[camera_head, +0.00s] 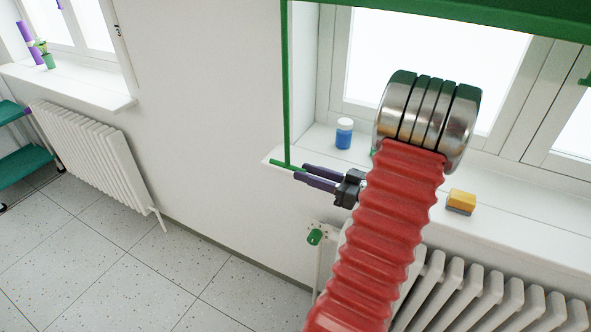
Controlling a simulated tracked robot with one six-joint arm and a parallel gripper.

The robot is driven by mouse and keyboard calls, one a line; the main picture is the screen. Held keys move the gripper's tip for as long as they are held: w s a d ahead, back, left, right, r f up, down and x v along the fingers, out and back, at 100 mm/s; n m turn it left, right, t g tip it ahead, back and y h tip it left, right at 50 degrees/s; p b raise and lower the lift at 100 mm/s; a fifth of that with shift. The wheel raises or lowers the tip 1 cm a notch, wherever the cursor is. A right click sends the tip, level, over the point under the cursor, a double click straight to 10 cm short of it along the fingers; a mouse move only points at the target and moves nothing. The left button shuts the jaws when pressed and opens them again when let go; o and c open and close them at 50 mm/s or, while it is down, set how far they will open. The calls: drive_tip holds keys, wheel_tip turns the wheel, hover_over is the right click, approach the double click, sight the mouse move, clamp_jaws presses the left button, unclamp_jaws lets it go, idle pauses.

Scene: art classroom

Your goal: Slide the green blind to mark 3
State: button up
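The green blind (470,16) hangs across the top of the right-hand window. A thin green rod (287,90) runs down at its left side, and a short green bar (284,165) sticks out sideways at the rod's foot, just above the sill corner. My gripper (299,172) has two purple fingers pointing left. The fingertips are at the right end of the green bar. The fingers lie close together, and I cannot tell whether they grip the bar. I see no readable mark 3.
On the white sill (530,225) stand a blue jar with a white lid (344,134) and a yellow block (461,200). A radiator (470,295) with a green valve knob (315,237) is below. Open tiled floor (150,270) lies at the left.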

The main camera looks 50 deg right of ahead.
drive_tip(key=s, duration=0.2)
drive_tip(key=s+d, duration=0.1)
drive_tip(key=s, duration=0.1)
drive_tip(key=shift+s, duration=0.15)
drive_tip(key=shift+r, duration=0.2)
drive_tip(key=shift+c, duration=1.4)
drive_tip(key=s+r+g, duration=0.1)
drive_tip(key=r, duration=0.2)
drive_tip(key=s+d+r+g, duration=0.1)
drive_tip(key=r, duration=0.2)
drive_tip(key=s+d+r+g, duration=0.1)
drive_tip(key=r, duration=0.1)
drive_tip(key=shift+s+d+r+n, duration=0.15)
drive_tip(key=shift+s+r+n, duration=0.15)
drive_tip(key=shift+r, duration=0.1)
clamp_jaws()
